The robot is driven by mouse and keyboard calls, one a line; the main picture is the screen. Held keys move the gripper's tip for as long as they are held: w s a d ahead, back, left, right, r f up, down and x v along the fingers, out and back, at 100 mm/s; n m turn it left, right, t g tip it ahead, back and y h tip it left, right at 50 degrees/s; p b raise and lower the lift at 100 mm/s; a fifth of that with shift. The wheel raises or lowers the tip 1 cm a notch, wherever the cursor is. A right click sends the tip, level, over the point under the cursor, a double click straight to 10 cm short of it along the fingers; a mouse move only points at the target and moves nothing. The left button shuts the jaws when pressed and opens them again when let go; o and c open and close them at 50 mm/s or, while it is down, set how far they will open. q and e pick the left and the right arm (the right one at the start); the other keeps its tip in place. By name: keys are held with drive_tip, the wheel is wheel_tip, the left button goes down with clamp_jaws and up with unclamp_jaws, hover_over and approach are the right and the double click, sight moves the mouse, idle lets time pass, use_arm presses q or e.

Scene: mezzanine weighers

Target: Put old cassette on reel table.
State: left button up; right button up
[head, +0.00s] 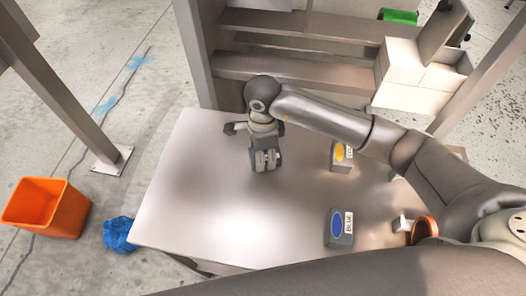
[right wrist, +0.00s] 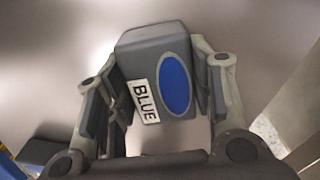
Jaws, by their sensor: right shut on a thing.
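My right gripper (head: 265,163) is over the left-middle part of a bare metal table (head: 190,205). It is shut on a grey cassette (right wrist: 155,50) with a white "BLUE" label and a blue oval, seen between the fingers in the right wrist view (right wrist: 160,95). In the head view the hand largely hides this cassette; I cannot tell if it touches the table. A similar grey block with a blue oval and "BLUE" label (head: 340,240) stands at the table's front right. My left gripper is out of view.
An orange ring-like thing (head: 424,230) and a small white piece (head: 403,224) are at the table's right. White boxes (head: 410,75) sit on the shelving behind. An orange bin (head: 47,207) and blue crumpled thing (head: 119,235) are on the floor at left. The table's left is clear.

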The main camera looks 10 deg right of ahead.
drive_tip(key=o, duration=1)
drive_tip(key=shift+o, duration=0.2)
drive_tip(key=shift+r, duration=0.45)
wheel_tip(320, 180, up, 11)
drive_tip(key=b, duration=0.3)
drive_tip(key=shift+r, duration=0.15)
